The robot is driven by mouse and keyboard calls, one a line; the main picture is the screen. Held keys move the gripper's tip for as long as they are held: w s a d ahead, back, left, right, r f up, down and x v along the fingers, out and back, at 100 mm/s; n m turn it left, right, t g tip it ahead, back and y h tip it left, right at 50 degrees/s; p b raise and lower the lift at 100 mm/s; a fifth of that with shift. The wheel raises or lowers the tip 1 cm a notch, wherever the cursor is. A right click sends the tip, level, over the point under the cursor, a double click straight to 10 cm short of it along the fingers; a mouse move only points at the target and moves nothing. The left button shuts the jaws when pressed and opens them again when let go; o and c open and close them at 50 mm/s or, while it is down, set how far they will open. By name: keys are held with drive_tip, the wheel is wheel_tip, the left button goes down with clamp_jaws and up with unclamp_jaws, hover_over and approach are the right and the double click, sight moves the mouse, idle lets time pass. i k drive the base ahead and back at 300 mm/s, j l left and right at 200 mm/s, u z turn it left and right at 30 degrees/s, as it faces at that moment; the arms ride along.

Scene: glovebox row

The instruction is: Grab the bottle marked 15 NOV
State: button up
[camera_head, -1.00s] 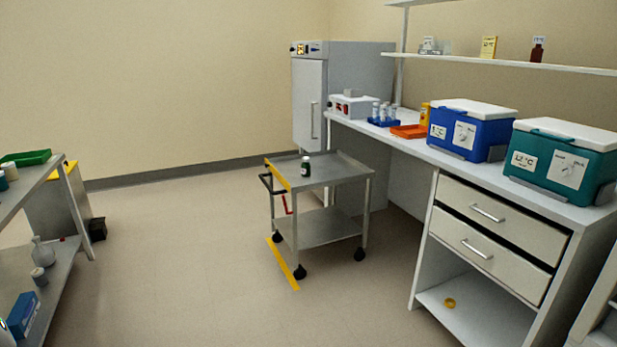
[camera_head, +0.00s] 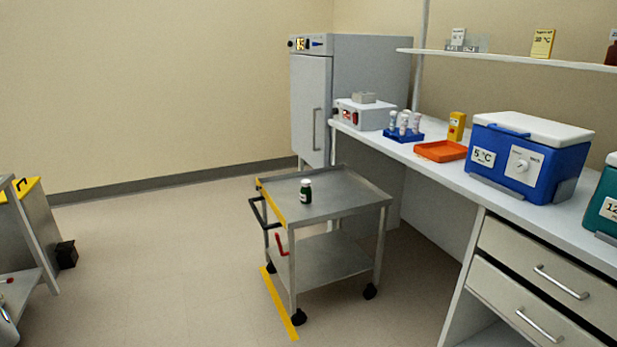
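A small dark green bottle (camera_head: 305,192) with a light label and a pale cap stands upright on the top shelf of a steel cart (camera_head: 345,199). It is near the cart's left side, by the yellow strip. The writing on its label is too small to read, so I cannot tell if it says 15 NOV. Several white-capped vials stand in a blue rack (camera_head: 405,134) on the bench; their labels are not readable either. My gripper is not in view.
The white bench (camera_head: 455,176) with an orange tray (camera_head: 441,151) and a blue cooler box (camera_head: 525,157) runs along the right. A grey cabinet (camera_head: 312,110) stands behind the cart. A steel table (camera_head: 27,222) is at far left. Floor (camera_head: 170,270) left of the cart is clear.

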sight(306, 192)
drive_tip(key=i, duration=1.25)
drive_tip(key=i+u, duration=0.1)
drive_tip(key=i, duration=0.45)
drive_tip(key=i+l+u, duration=0.1)
drive_tip(key=i, duration=0.45)
drive_tip(key=i+l, duration=0.35)
drive_tip(key=i, duration=0.05)
